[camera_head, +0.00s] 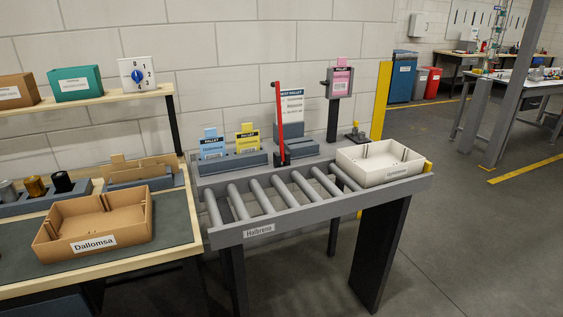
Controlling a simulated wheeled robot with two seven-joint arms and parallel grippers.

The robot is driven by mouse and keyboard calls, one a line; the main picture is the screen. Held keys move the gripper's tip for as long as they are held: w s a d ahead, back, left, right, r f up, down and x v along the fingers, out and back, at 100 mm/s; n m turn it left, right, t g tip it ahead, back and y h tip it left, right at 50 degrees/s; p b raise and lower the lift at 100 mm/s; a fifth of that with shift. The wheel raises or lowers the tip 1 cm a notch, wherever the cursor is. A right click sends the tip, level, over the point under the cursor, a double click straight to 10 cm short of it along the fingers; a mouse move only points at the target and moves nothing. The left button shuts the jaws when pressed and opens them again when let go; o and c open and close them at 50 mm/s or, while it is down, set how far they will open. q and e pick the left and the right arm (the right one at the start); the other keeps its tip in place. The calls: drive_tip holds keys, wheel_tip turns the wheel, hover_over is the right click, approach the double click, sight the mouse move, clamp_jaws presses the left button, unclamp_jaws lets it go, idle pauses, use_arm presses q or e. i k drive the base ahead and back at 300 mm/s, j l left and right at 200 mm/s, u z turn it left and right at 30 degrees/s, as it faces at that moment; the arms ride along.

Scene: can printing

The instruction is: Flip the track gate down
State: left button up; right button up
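The track gate (279,120) is a red upright arm on a dark base at the back edge of the roller track (270,204). It points straight up, with its base behind the rollers. A white open box (379,176) sits at the right end of the track. Neither of my grippers shows in the head view.
A brown cardboard box (72,246) labelled "Dallomsa" stands on the left table. Blue (212,146) and yellow (247,141) cards stand in a holder behind the track. A pink card (340,82) is on a post. The rollers left of the white box are bare.

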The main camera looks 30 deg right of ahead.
sight(276, 84)
drive_tip(key=i+u, duration=0.1)
drive_tip(key=i, duration=1.05)
